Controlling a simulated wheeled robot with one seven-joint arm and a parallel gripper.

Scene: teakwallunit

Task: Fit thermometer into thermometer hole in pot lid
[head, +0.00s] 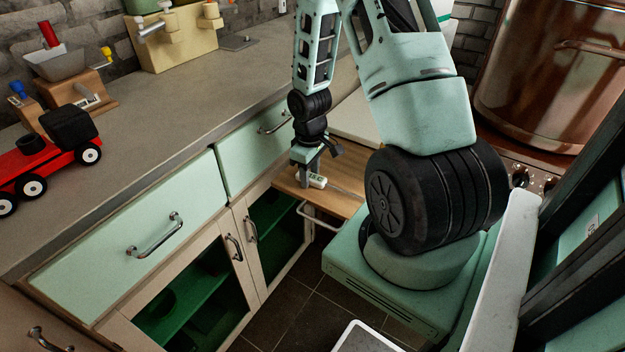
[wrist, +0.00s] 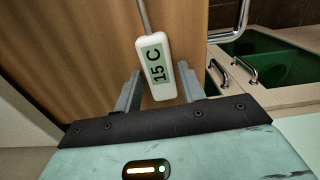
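The thermometer (head: 317,181) has a white body and a thin grey probe, and appears to lie on a brown wooden surface (head: 340,203). My gripper (head: 307,168) points down at the thermometer's body. In the wrist view my gripper (wrist: 159,72) is open, with one finger on each side of the body's lower end and visible gaps. I cannot tell whether the fingers are level with it. I cannot make out the pot lid or its hole.
A large copper pot (head: 550,75) stands at the right by a panel with knobs (head: 520,176). The grey counter (head: 150,130) at left holds a red toy truck (head: 50,160) and a scale (head: 75,90). Cabinets with metal handles (head: 155,237) border the wooden surface.

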